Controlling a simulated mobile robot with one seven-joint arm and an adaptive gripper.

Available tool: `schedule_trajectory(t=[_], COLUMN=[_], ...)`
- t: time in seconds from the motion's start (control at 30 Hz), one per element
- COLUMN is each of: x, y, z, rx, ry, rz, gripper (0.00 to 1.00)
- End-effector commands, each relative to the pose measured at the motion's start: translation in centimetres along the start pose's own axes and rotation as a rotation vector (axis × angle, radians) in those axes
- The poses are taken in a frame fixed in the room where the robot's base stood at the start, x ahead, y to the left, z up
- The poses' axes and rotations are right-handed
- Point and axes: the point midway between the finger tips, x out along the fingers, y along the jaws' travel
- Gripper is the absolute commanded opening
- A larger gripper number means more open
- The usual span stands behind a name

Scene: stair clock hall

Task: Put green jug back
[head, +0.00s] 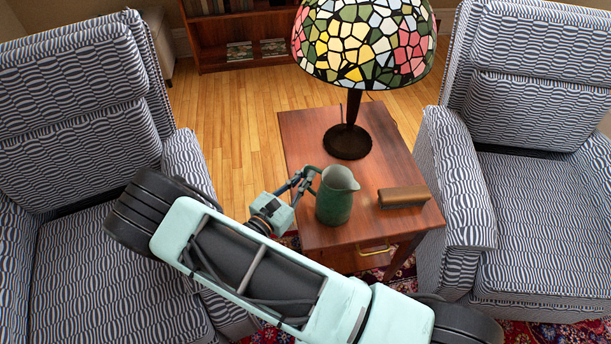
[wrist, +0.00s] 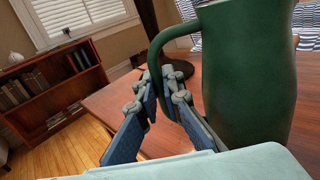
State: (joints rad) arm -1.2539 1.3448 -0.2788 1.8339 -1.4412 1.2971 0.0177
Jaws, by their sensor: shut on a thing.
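The green jug (head: 335,196) is upright at the front left part of the wooden side table (head: 300,137). My gripper (head: 306,176) comes in from the left and is shut on the jug's handle. In the wrist view, the fingers (wrist: 165,97) close around the lower part of the handle, with the jug's body (wrist: 248,75) to the right. The jug's base is outside the wrist view. In the head view it appears to be on or just above the table top; I cannot tell which.
A stained-glass lamp (head: 349,142) stands behind the jug on the table. A brown brush-like block (head: 404,197) lies right of the jug. Striped armchairs stand at left (head: 75,95) and right (head: 540,120). A bookcase (head: 235,30) is at the back.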

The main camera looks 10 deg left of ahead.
Motion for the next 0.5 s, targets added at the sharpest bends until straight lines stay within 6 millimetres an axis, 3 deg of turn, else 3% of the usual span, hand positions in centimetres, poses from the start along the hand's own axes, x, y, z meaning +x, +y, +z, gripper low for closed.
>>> schedule_trajectory(t=[0.27, 0.3, 0.4, 0.5], x=[0.02, -0.03, -0.04, -0.04], y=[0.01, 0.01, 0.01, 0.01], z=[-0.13, -0.23, -0.18, -0.17], rx=[-0.001, 0.001, 0.001, 0.001], ry=[-0.004, 0.0, 0.0, 0.0], rz=[0.0, 0.0, 0.0, 0.0], gripper=[0.0, 0.09, 0.2, 0.25])
